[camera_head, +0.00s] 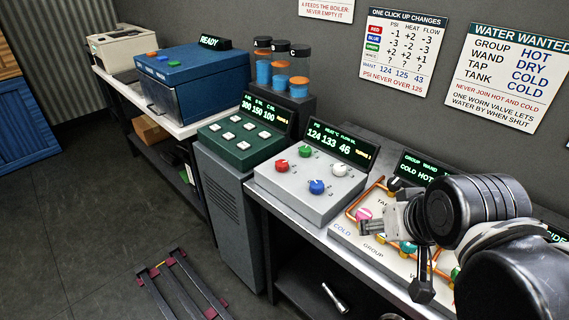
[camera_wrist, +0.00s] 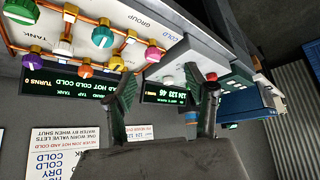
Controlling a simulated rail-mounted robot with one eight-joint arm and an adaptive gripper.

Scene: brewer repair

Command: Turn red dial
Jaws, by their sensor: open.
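The red dial (camera_head: 282,166) sits at the left of a light grey box (camera_head: 310,201) that also bears a green dial (camera_head: 305,151) and a blue dial (camera_head: 316,187). The box's display (camera_head: 342,144) reads 124 133 46. My gripper (camera_head: 368,228) is to the right of this box, over the pipe board, apart from the red dial. In the upside-down wrist view, my gripper (camera_wrist: 170,78) shows two spread fingers with nothing held. There the red dial (camera_wrist: 212,76) shows by the tip of the right finger, beyond it, partly covered.
A pipe board (camera_head: 349,232) with copper pipes and coloured valve knobs lies under my gripper and arm. A green button box (camera_head: 225,140) stands left of the dial box. A wall chart (camera_head: 403,50) lists dial changes and the wanted values 124 125 43.

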